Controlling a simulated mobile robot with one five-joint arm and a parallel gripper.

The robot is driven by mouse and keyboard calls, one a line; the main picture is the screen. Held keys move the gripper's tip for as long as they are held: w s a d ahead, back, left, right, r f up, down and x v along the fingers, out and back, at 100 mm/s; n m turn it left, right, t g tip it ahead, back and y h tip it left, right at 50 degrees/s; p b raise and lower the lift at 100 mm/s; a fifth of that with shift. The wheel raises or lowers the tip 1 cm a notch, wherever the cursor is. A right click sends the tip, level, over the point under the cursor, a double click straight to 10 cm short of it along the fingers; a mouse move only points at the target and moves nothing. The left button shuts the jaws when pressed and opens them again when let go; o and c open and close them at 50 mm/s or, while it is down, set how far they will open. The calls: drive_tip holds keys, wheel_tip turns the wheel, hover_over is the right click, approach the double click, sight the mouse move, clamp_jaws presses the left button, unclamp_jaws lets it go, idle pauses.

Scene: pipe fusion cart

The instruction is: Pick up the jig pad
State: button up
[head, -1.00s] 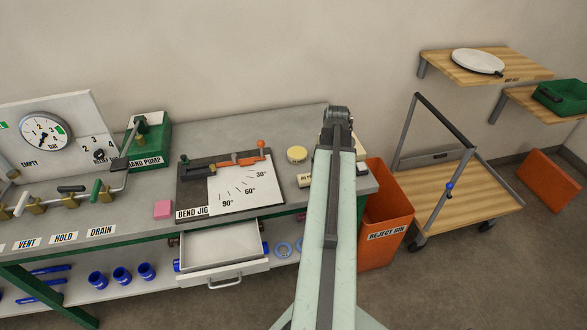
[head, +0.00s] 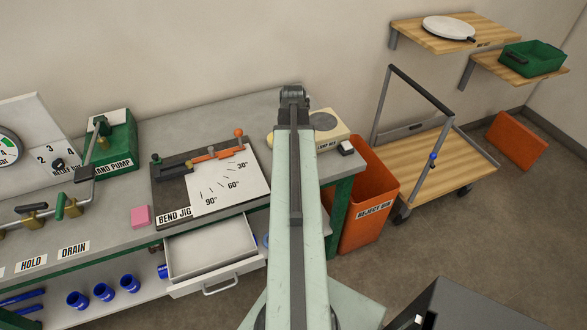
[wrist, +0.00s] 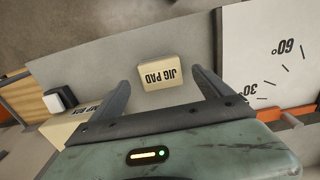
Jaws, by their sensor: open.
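The jig pad (wrist: 158,80) is a small cream block with black JIG PAD lettering, upside down in the wrist view. It lies on the grey bench top (wrist: 180,40). My gripper (wrist: 160,86) is open and empty, with its dark fingers on either side of the pad in the picture. A gap shows between each finger and the pad. I cannot tell the height of the fingers above the bench. In the head view the pad and the fingers are hidden behind my arm.
The bend jig (head: 225,185) lies left of my arm, with a pink block (head: 140,216) beside it. The lamp box (head: 328,128) stands right of my arm, near a small black-and-white item (head: 346,148). A drawer (head: 212,250) is open below. The orange reject bin (head: 365,200) stands at the bench end.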

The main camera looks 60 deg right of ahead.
wheel_tip(320, 180, down, 5)
drive_tip(key=b, duration=0.3)
drive_tip(key=shift+w+r+b, duration=0.15)
drive_tip(key=shift+b, duration=0.2)
drive_tip(key=shift+r, duration=0.2)
drive_tip(key=shift+c, duration=0.6)
drive_tip(key=c, duration=1.3)
wheel_tip(320, 180, up, 10)
drive_tip(key=p, duration=1)
drive_tip(key=shift+c, duration=0.2)
